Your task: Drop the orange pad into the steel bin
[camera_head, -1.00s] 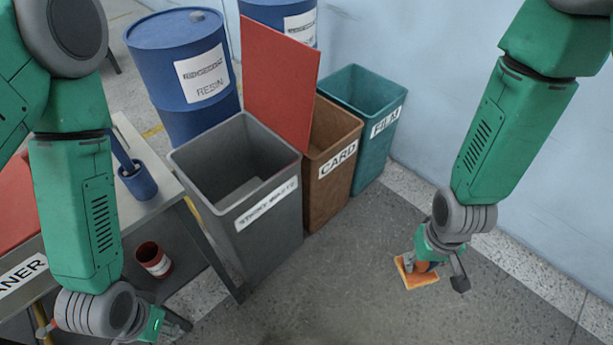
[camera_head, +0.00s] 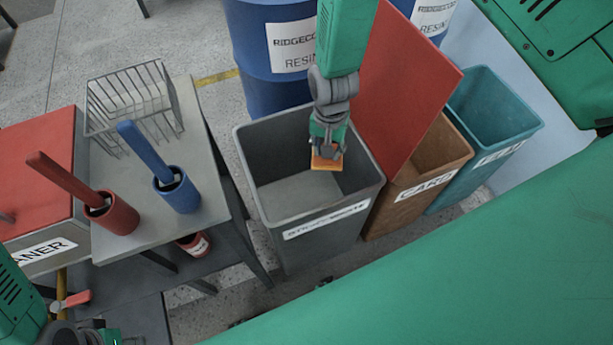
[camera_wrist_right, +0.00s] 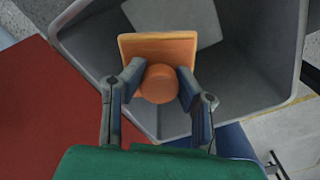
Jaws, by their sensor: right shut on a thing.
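The orange pad (camera_head: 327,164) is a flat square with a round knob. My right gripper (camera_head: 327,146) is shut on that knob, with one finger on each side in the right wrist view (camera_wrist_right: 158,88). The pad (camera_wrist_right: 158,50) hangs level with or just above the opening of the grey steel bin (camera_head: 262,205), towards its back right side; the exact height is hard to tell. The bin's inside (camera_wrist_right: 245,60) looks empty where visible. My left gripper (camera_head: 95,338) is at the bottom left corner, its fingers cut off.
A red lid (camera_head: 405,85) stands up beside the bin, on the brown card bin (camera_head: 420,200). A teal bin (camera_head: 500,120) is further right. Blue drums (camera_head: 270,60) stand behind. Left is a table (camera_head: 215,170) with a wire basket (camera_head: 130,95) and red and blue holders.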

